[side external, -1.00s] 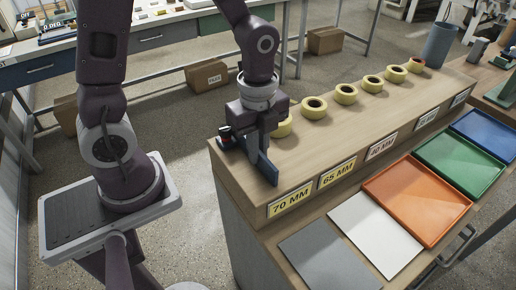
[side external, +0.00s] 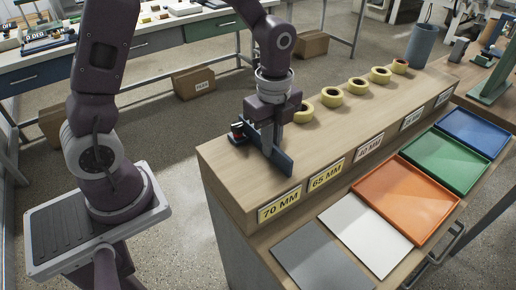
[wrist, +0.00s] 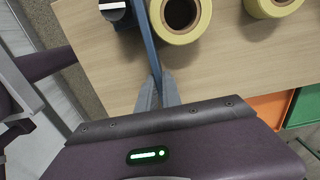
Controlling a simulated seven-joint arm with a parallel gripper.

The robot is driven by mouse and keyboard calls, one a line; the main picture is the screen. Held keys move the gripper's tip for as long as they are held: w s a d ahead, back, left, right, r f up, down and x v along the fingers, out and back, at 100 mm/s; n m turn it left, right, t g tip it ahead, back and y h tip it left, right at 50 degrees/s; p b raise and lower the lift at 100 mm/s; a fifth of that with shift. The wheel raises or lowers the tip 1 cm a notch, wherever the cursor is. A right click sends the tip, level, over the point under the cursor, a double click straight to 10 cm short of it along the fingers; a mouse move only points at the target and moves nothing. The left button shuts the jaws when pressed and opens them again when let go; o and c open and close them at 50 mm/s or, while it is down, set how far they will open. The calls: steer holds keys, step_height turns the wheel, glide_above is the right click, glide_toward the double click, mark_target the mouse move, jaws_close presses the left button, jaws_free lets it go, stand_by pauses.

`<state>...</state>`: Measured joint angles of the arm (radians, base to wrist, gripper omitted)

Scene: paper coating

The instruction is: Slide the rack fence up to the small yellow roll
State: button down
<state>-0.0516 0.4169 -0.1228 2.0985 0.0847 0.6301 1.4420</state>
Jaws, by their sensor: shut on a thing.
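The rack fence is a blue upright plate (side external: 281,163) standing across the wooden rack top (side external: 232,165). It also shows in the wrist view (wrist: 149,45). My gripper (wrist: 158,92) is shut on the fence; in the side view my gripper (side external: 272,128) hides part of it. A yellow roll (wrist: 203,22) lies right beside the fence; I cannot tell whether they touch. More yellow rolls run along the rack, starting with one (side external: 303,113). The farthest and smallest-looking roll (side external: 400,66) has a reddish core.
Size labels, 70 MM (side external: 281,205) first, line the rack's front. Below are flat sheets and orange (side external: 410,198), green and blue trays. A grey cylinder (side external: 422,43) stands at the far end. The rack top left of the fence is clear.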

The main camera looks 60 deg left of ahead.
steer(key=shift+w, duration=0.1)
steer(key=c, duration=1.5)
jaws_free()
step_height(320, 180, up, 7)
steer(key=shift+r, duration=0.1)
steer(key=s+r+n+t, duration=0.2)
steer(key=s+r+n, duration=0.1)
steer(key=s+n, duration=0.2)
steer(key=s+a+r+n+t, duration=0.1)
steer(key=s+r+n, duration=0.1)
steer(key=s+n, duration=0.4)
steer(key=s+r+n+t, duration=0.2)
steer(key=s+r+n, duration=0.1)
steer(key=s+n, duration=0.3)
steer(key=shift+s+a+r+n+t, duration=0.25)
steer(key=shift+r+n+t, duration=0.1)
steer(key=shift+n, duration=0.15)
